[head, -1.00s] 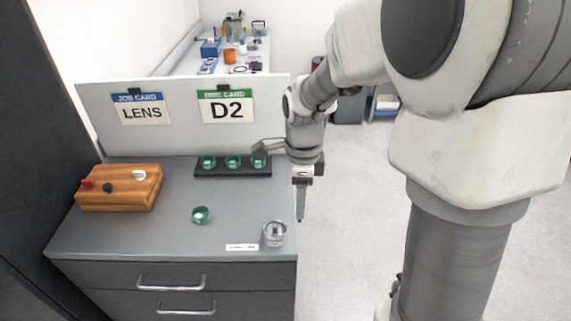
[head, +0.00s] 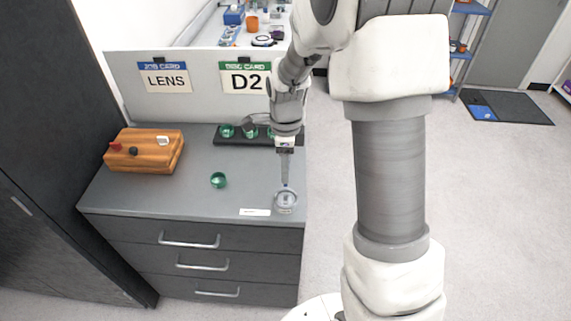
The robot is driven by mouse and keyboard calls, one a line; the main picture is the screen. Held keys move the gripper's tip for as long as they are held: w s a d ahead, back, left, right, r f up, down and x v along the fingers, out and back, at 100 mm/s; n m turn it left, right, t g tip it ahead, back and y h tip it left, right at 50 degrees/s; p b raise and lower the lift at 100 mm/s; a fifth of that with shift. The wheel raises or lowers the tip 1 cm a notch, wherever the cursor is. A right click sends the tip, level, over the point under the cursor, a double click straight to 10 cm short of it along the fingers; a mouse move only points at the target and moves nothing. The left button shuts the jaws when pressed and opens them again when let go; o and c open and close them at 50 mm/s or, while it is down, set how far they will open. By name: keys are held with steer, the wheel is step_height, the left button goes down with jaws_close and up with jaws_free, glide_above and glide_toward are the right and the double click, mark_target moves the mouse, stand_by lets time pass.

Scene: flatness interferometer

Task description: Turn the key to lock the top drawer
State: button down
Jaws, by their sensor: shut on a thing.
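The top drawer (head: 135,233) is the upper front of the grey cabinet and looks closed, with a bar handle (head: 189,243). I make out no key and no keyhole on it. My gripper (head: 286,183) points down over the right front part of the cabinet top, above or beside a small clear round dish (head: 287,203). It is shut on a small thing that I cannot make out. A bluish spot shows at the tip. I cannot tell whether the tip touches the dish.
A wooden block with small knobs (head: 150,160), a green cup (head: 218,180) and a white label strip (head: 255,212) are on the cabinet top (head: 180,198). A dark rack (head: 228,141) of green cups stands by the back panel (head: 205,90).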

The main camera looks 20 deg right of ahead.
steer(key=shift+f+b, duration=2.05)
steer(key=shift+f, duration=0.95)
steer(key=shift+f+b, duration=1)
steer(key=shift+f, duration=0.25)
steer(key=shift+n, duration=3.4)
